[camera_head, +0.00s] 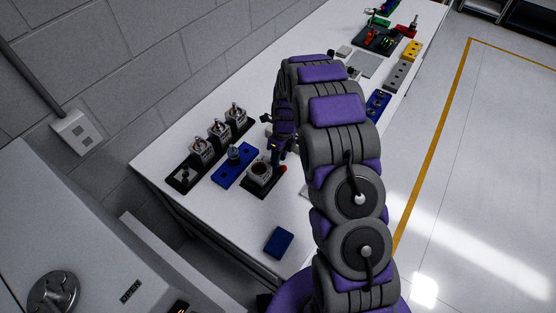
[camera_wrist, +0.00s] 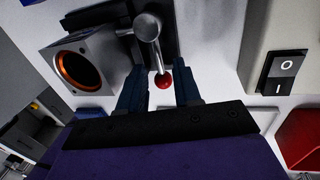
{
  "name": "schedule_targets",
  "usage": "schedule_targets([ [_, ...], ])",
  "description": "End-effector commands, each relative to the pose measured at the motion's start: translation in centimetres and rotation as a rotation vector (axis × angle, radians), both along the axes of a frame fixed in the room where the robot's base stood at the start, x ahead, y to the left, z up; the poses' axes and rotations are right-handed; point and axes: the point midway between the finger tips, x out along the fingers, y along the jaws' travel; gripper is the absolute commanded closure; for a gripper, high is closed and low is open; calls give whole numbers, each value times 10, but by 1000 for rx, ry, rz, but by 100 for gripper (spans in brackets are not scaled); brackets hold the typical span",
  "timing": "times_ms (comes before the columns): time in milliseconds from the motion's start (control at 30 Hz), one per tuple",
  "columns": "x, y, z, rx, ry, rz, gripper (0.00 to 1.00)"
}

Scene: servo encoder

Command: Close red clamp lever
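The clamp lever is a grey metal rod ending in a red ball (camera_wrist: 163,80), seen in the wrist view at the upper middle. The red ball also shows in the head view (camera_head: 284,169). The lever's round pivot (camera_wrist: 147,27) is on a dark base, beside a grey housing with an orange-ringed round hole (camera_wrist: 78,70). My gripper (camera_wrist: 160,88) is open, with one dark finger on each side of the red ball. I see a gap between the ball and each finger. In the head view my gripper (camera_head: 281,150) is partly hidden by my arm, just above the clamp fixture (camera_head: 262,176).
A blue fixture (camera_head: 233,166) and a black rack with several motor-like units (camera_head: 201,151) stand left of the clamp. A blue block (camera_head: 279,242) lies nearer on the white table (camera_head: 240,226). In the wrist view, a switch box (camera_wrist: 285,72) and a red bin (camera_wrist: 301,138) are at right.

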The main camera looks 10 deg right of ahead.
Motion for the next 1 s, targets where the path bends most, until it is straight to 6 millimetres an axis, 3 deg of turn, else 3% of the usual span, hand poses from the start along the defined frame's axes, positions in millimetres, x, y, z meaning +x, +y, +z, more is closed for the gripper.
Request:
schedule_targets([
  [400, 15, -13, 93, -2, -4, 0, 67],
  [600, 19, -19, 128, -1, -2, 0, 67],
  [800, 22, -21, 146, 0, -1, -1, 67],
  [1000, 22, -21, 149, 0, 0, -1, 67],
])
